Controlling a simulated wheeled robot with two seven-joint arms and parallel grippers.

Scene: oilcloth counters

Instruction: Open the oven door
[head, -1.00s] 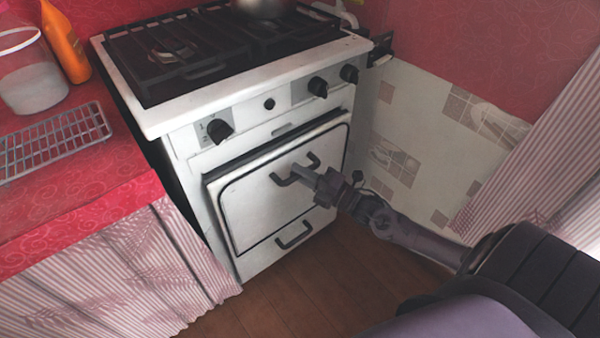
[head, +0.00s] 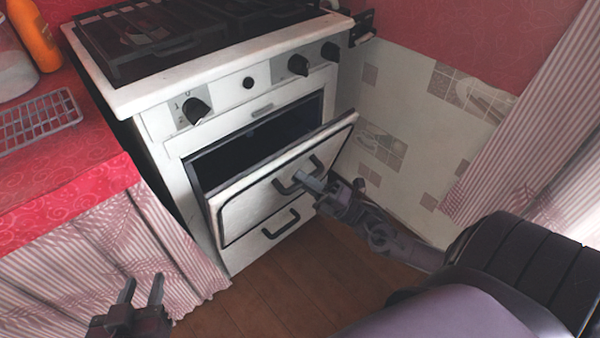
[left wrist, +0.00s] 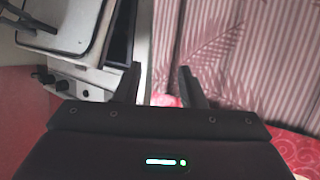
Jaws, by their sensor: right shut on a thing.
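The white oven (head: 178,152) stands against the counter. Its door (head: 255,205) is tilted outward at the top and partly open, and the dark cavity (head: 258,145) shows behind it. My right gripper (head: 305,181) is shut on the door's dark handle (head: 290,184), at the right part of the door. My left gripper (head: 141,290) is open and empty, low in front of the curtained counter and apart from the oven. In the left wrist view its two fingers (left wrist: 160,85) stand apart, with the oven (left wrist: 85,75) at the left.
A lower drawer handle (head: 281,224) sits below the door. The red counter (head: 85,150) with a wire rack (head: 38,122) and an orange bottle (head: 34,35) is at the left. Striped curtain (head: 110,240) hangs below it. Wooden floor (head: 265,290) is clear in front.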

